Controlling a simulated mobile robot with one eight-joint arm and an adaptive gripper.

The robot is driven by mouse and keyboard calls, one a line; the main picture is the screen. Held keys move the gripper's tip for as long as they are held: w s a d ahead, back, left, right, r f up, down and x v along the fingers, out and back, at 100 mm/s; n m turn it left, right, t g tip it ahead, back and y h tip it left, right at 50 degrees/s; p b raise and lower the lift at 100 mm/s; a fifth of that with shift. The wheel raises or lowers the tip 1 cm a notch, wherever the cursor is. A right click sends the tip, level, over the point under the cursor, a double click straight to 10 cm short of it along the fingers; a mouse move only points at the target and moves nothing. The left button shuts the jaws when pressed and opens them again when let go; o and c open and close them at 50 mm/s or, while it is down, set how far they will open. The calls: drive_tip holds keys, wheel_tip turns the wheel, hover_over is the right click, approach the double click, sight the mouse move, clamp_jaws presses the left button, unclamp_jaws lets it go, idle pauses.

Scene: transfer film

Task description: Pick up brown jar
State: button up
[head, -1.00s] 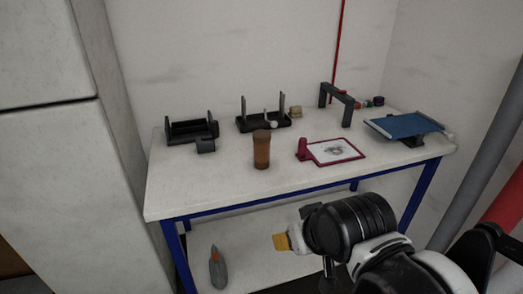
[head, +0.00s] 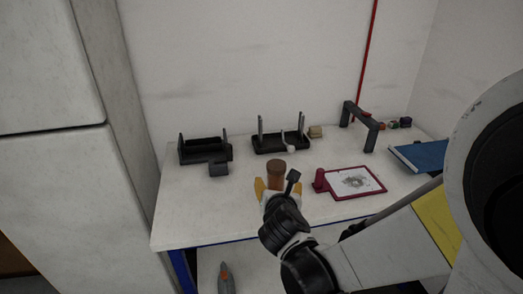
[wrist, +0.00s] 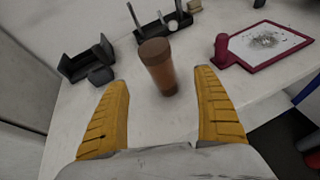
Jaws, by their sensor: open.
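The brown jar (head: 276,172) stands upright on the white table, near its front middle.
A red-framed board (head: 350,183) lies right of the jar. Black holders (head: 204,150) and (head: 281,142) stand behind it. A grey arch (head: 361,125) and a blue panel (head: 420,155) are farther right. The table's left front is clear.

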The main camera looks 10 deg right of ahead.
sight(276, 174)
drive_tip(key=shift+n, duration=0.7)
drive_tip(key=b+x, duration=0.4)
drive_tip(key=x, duration=0.7)
drive_tip(key=shift+w, duration=0.15)
drive_tip(key=shift+r, duration=0.1)
drive_tip(key=shift+c, duration=0.4)
drive_tip(key=c, duration=1.3)
drive_tip(key=shift+c, duration=0.2)
